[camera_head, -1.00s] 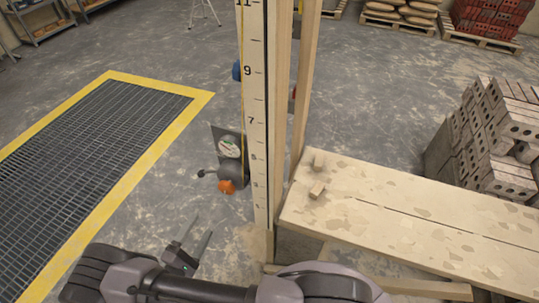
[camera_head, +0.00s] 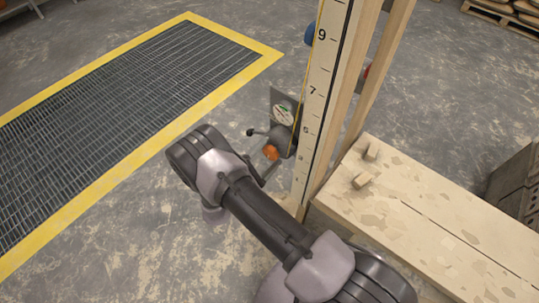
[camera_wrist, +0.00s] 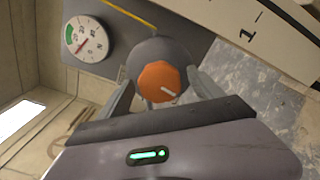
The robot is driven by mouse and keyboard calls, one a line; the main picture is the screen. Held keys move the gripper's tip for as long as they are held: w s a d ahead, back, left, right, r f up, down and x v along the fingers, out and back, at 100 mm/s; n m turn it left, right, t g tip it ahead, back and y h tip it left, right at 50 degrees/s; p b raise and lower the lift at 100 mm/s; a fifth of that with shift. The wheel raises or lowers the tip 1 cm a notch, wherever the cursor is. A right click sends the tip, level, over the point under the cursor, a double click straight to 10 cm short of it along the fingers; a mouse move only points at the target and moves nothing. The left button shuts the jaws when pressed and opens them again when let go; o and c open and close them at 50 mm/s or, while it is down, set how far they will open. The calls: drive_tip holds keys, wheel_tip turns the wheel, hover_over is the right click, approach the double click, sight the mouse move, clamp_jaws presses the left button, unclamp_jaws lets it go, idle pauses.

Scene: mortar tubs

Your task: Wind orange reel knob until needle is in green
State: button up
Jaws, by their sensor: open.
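The orange reel knob (camera_head: 270,152) sits on the grey reel, low on the tall scale post. In the wrist view the knob (camera_wrist: 159,80) has a pale mark pointing to the lower right. My gripper (camera_wrist: 164,82) is open, with one finger on each side of the knob; I cannot tell whether either touches it. The round gauge (camera_wrist: 86,39) is on the plate beside the reel. Its red needle points to the lower left, outside the green band at the left.
A yellow-edged floor grating (camera_head: 130,100) lies to the left.

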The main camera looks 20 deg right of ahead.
drive_tip(key=shift+w+d, duration=0.1)
drive_tip(key=c, duration=1.4)
drive_tip(key=shift+m, duration=0.3)
drive_tip(key=m+b, duration=0.1)
drive_tip(key=m, duration=0.4)
drive_tip(key=shift+m+b, duration=0.3)
drive_tip(key=shift+b, duration=0.05)
drive_tip(key=m+b, duration=0.1)
drive_tip(key=m, duration=0.4)
drive_tip(key=shift+m, duration=0.4)
